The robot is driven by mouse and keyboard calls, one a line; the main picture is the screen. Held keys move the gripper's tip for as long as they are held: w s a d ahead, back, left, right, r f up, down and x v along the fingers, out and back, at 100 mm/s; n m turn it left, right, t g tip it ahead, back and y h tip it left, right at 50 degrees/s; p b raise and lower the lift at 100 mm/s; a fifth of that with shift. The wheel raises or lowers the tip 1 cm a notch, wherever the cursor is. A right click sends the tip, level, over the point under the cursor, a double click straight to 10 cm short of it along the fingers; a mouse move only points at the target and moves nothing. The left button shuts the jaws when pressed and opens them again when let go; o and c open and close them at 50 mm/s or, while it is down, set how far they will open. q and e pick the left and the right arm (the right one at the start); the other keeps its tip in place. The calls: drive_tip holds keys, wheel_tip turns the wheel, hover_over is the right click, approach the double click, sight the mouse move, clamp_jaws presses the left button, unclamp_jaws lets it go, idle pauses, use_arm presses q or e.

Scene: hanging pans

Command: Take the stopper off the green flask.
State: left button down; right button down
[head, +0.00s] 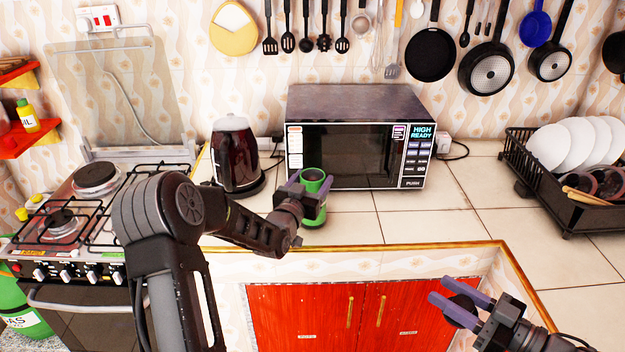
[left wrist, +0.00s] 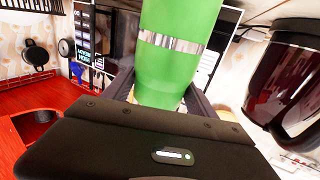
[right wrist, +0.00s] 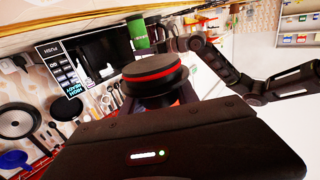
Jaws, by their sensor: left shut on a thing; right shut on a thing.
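The green flask (head: 314,213) is upright at the counter's front, before the microwave, with its dark round mouth uncovered. It also shows large in the left wrist view (left wrist: 178,75), with a silver band. My left gripper (head: 311,187) is shut around the flask's upper part. I cannot tell whether its base touches the counter. The stopper (head: 462,308), black with a red ring in the right wrist view (right wrist: 155,76), is apart from the flask. My right gripper (head: 446,298) is shut on it, in front of the counter at the lower right.
The microwave (head: 350,155) stands close behind the flask and a dark kettle (head: 235,160) stands to its left. A gas stove (head: 75,220) is at the left, a black dish rack (head: 575,205) at the right. The counter (head: 430,220) right of the flask is clear.

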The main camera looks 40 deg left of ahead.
drive_tip(key=shift+f, duration=0.2)
use_arm(q)
drive_tip(key=c, duration=0.7)
unclamp_jaws()
drive_tip(key=shift+f, duration=0.1)
drive_tip(key=o, duration=0.4)
drive_tip(key=shift+o, duration=0.2)
drive_tip(key=shift+r, duration=0.2)
use_arm(e)
drive_tip(key=shift+r, duration=0.25)
use_arm(q)
drive_tip(key=shift+s+f, duration=0.1)
drive_tip(key=shift+s, duration=0.15)
use_arm(e)
drive_tip(key=shift+f, duration=0.2)
use_arm(q)
drive_tip(key=b+v, duration=0.3)
drive_tip(key=v, duration=0.8)
drive_tip(key=shift+s, duration=0.3)
use_arm(e)
wheel_tip(320, 180, down, 3)
drive_tip(key=shift+r, duration=0.2)
use_arm(q)
drive_tip(key=shift+d, duration=0.15)
